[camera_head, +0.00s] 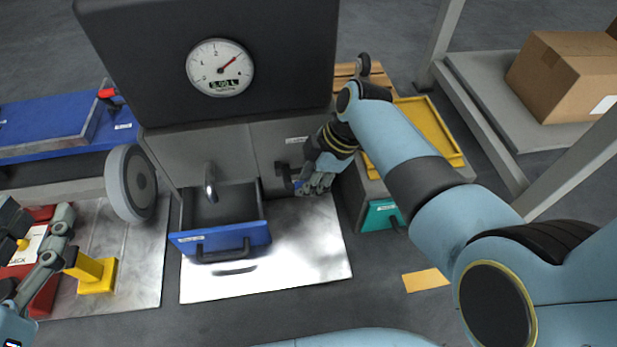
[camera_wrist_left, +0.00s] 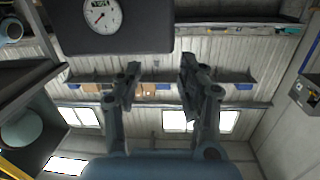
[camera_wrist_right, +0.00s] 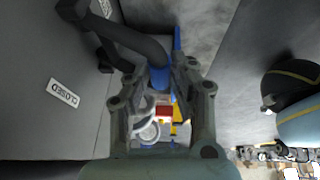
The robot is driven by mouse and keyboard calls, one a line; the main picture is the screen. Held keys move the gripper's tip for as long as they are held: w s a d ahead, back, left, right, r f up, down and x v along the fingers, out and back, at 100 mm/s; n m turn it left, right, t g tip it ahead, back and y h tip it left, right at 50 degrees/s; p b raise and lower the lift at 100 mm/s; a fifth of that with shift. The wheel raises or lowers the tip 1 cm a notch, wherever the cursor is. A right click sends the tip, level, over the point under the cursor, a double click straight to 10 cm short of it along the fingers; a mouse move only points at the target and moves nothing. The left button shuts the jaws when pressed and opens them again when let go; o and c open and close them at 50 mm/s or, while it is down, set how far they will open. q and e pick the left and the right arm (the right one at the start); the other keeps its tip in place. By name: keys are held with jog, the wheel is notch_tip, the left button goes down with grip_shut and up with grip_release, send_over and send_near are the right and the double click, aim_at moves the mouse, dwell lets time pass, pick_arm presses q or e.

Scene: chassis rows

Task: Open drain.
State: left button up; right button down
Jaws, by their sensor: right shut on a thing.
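The drain lever (camera_head: 282,170) is on the front of a grey tank housing (camera_head: 225,140), at its right end. In the right wrist view it is a dark bent handle (camera_wrist_right: 128,38) with a blue end, beside a label reading CLOSED (camera_wrist_right: 62,93). My right gripper (camera_head: 312,182) is shut on the lever's blue end, which shows between its fingers (camera_wrist_right: 160,78). A metal spout (camera_head: 210,185) hangs over an open blue-fronted tray (camera_head: 222,242). A round gauge (camera_head: 220,67) sits on the dark upper box. My left gripper (camera_wrist_left: 160,68) is open and empty, away at the lower left.
A grey wheel (camera_head: 131,183) stands left of the tray. A yellow post (camera_head: 95,272) and red items are at the lower left. A yellow tray (camera_head: 425,130) and teal drawer (camera_head: 382,214) are right of the lever. A cardboard box (camera_head: 565,75) sits on a rack. Open floor lies in front.

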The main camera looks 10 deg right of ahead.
pick_arm(q)
jog(key=s+f+g, duration=0.3)
jog(key=s+f, duration=0.1)
jog(key=f, duration=0.2)
jog(key=shift+s+a+y+p, duration=0.15)
jog(key=shift+a+y+p, duration=0.15)
jog(key=shift+p, duration=0.05)
pick_arm(e)
jog(key=s+f+t, duration=0.1)
jog(key=s+f, duration=0.2)
jog(key=f, duration=0.4)
jog(key=c, duration=1.1)
grip_release()
jog(key=shift+r, duration=0.1)
jog(key=shift+c, duration=0.2)
pick_arm(q)
jog(key=shift+s, duration=0.1)
pick_arm(e)
jog(key=shift+w+r, duration=0.2)
jog(key=shift+w, duration=0.05)
